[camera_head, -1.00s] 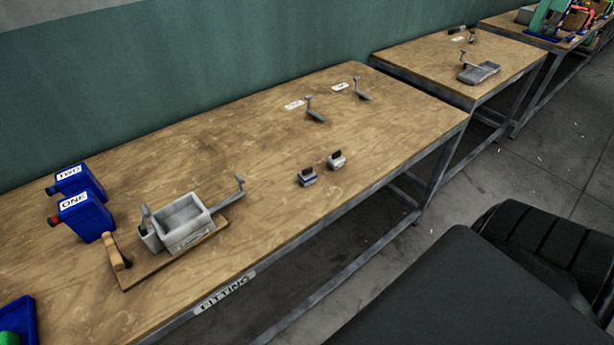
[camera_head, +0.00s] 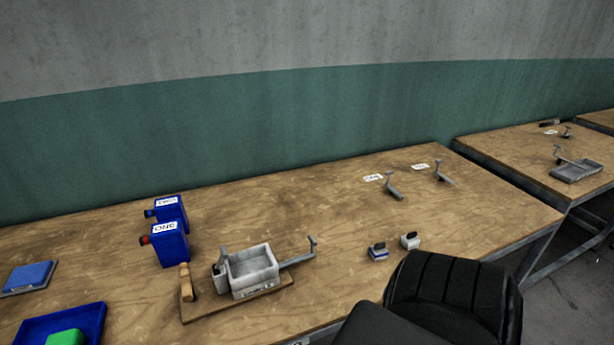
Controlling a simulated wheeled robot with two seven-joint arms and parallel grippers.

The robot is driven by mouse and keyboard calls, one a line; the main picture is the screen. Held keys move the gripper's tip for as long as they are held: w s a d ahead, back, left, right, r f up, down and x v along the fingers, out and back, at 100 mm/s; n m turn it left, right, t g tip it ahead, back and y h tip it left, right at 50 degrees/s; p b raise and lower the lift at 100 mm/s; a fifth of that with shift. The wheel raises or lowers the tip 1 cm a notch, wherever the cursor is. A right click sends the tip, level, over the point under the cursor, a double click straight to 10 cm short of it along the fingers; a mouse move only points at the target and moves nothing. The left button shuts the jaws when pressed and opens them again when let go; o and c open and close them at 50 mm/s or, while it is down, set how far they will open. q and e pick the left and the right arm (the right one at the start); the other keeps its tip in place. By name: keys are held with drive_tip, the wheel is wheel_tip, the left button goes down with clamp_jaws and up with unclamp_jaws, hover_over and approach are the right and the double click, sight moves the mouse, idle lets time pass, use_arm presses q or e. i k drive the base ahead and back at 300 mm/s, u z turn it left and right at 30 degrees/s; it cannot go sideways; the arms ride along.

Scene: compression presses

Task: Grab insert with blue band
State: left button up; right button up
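The insert with the blue band (camera_head: 378,252) sits upright on the wooden table, near its front edge. It is a small light block with a dark top and a blue stripe. A similar insert without a visible blue band (camera_head: 410,241) stands just to its right, apart from it. Neither of my grippers shows in the head view. A black arm part of mine is at the bottom right, close to the inserts in the picture, with no fingers visible.
A grey press box (camera_head: 253,270) on a wooden board stands left of the inserts. Two blue containers (camera_head: 171,246) are behind it. Two grey levers (camera_head: 393,187) stand behind the inserts by white labels. The table between is clear.

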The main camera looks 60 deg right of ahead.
sight(378, 252)
drive_tip(key=u, duration=1.65)
drive_tip(key=k, duration=2.65)
drive_tip(key=z, duration=2.8)
